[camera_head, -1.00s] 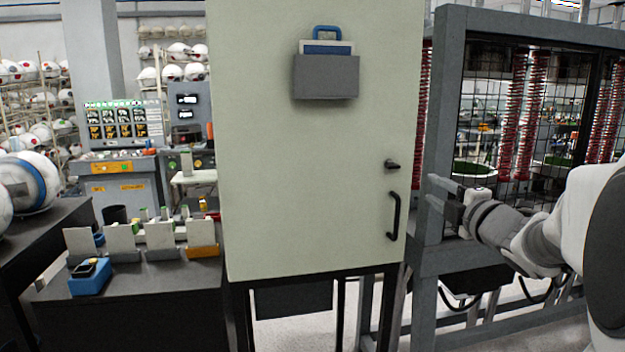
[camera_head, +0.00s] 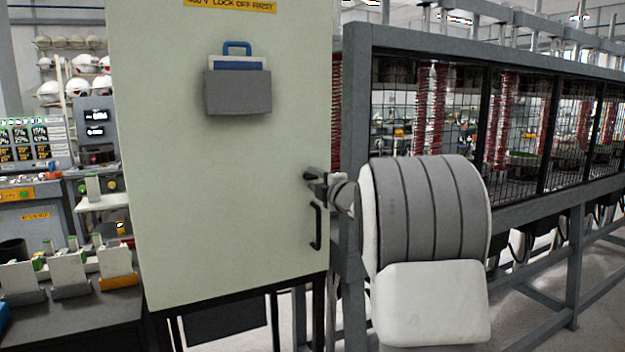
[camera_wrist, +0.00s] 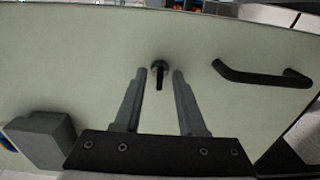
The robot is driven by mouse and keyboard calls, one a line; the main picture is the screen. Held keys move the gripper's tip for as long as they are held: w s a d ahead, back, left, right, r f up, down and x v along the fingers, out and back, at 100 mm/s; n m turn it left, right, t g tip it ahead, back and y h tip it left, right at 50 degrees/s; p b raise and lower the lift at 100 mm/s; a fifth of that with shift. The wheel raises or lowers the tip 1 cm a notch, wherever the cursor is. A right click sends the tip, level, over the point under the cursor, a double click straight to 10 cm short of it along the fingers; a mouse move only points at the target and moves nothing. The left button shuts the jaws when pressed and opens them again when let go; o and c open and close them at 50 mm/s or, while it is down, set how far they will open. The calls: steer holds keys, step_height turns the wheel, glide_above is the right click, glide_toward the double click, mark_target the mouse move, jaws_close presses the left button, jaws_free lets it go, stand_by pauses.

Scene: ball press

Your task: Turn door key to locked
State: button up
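The door key (camera_wrist: 159,73) is a small dark knob with a narrow bar on the pale green cabinet door (camera_head: 190,190). In the wrist view it lies between the tips of my gripper (camera_wrist: 157,75), with a visible gap on each side. The two grey fingers are apart and look empty. In the head view the key (camera_head: 309,174) is at the door's right side, and my gripper (camera_head: 318,183) is right at it, partly overlapping it. I cannot tell how deep the fingertips reach around the key.
A black door handle (camera_head: 317,227) is just below the key. A grey holder (camera_head: 238,93) with a blue-handled item hangs on the door. A grey-framed mesh enclosure (camera_head: 357,100) stands close on the right. A dark table (camera_head: 85,320) with cards is at the left.

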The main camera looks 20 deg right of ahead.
steer(key=shift+w, duration=0.4)
steer(key=shift+c, duration=0.2)
jaws_close()
